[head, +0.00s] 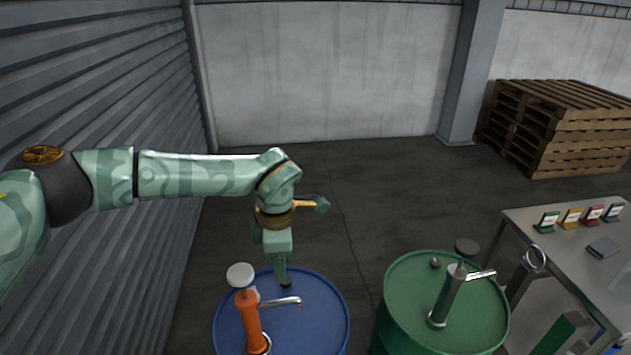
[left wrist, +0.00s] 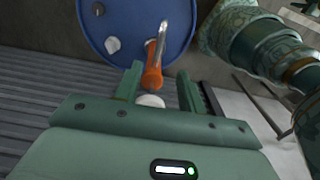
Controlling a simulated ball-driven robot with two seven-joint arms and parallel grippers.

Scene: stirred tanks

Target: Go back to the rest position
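My left arm reaches in from the left in the head view. Its gripper (head: 282,281) points down over the blue drum (head: 318,318), just right of the white knob (head: 240,275) of the orange pump (head: 251,322). In the left wrist view the two fingers (left wrist: 160,88) stand apart. The orange pump (left wrist: 152,78) and its white knob (left wrist: 150,101) show beyond and between them, and no grip on the knob is visible. The blue drum (left wrist: 120,25) fills the top of that view. My right gripper is not in view.
A green drum (head: 410,285) with a grey pump (head: 447,297) stands to the right. A grey table (head: 560,250) with small coloured cards is at far right. Wooden pallets (head: 555,130) stand behind. A corrugated wall (head: 100,90) is close on the left. The middle floor is clear.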

